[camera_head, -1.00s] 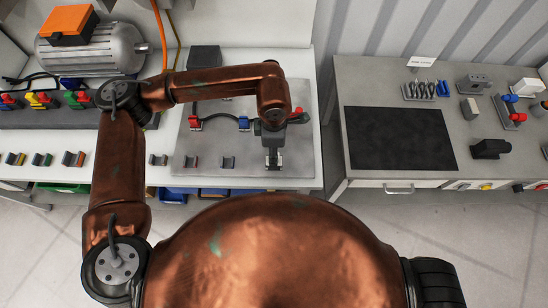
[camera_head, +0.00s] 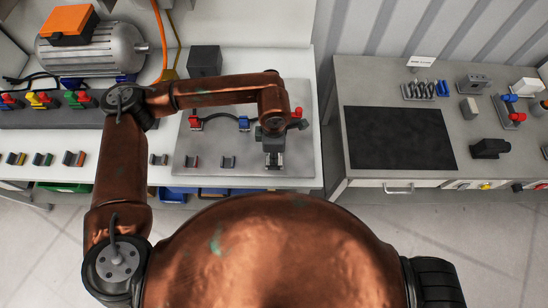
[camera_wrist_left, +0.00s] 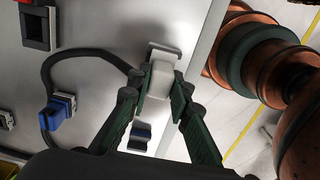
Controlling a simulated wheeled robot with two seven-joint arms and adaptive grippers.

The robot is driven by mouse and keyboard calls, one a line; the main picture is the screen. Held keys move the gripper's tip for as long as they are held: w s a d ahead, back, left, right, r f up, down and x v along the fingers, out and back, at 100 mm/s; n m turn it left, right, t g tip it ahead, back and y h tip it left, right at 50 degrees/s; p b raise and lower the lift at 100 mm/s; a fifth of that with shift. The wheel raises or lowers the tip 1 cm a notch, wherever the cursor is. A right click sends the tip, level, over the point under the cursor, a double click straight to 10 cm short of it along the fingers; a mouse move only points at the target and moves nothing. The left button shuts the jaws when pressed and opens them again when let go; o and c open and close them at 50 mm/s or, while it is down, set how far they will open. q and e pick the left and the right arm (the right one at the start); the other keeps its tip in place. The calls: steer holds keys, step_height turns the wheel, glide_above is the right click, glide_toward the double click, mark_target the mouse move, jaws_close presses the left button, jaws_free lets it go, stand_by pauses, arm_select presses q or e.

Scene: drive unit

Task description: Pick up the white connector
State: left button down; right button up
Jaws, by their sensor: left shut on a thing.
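The white connector (camera_wrist_left: 159,78) shows in the left wrist view at the end of a black cable, beside a grey socket clip. My left gripper (camera_wrist_left: 160,88) is shut on it, with one finger on each side. In the head view my left gripper (camera_head: 273,160) is over the front right part of the grey board (camera_head: 235,174), and the white connector is hidden there. My right gripper is not in view.
A blue connector (camera_head: 244,123) and a red connector (camera_head: 196,123) stand on the board. Empty holders (camera_head: 228,162) line its front. A motor (camera_head: 95,50) stands at the back left. A separate bench (camera_head: 352,165) is at the right.

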arm_select(q)
steer(key=shift+r, duration=0.1)
stand_by(0.4)
steer(key=shift+r, duration=0.5)
steer(key=s+r+b, duration=0.1)
steer(key=s+r, duration=1.1)
steer(key=s, duration=0.2)
steer(key=shift+d+f, duration=0.1)
steer(key=w+d+b, duration=0.1)
steer(key=w+b, duration=0.5)
steer(key=w, duration=2.4)
steer(key=shift+d, duration=0.15)
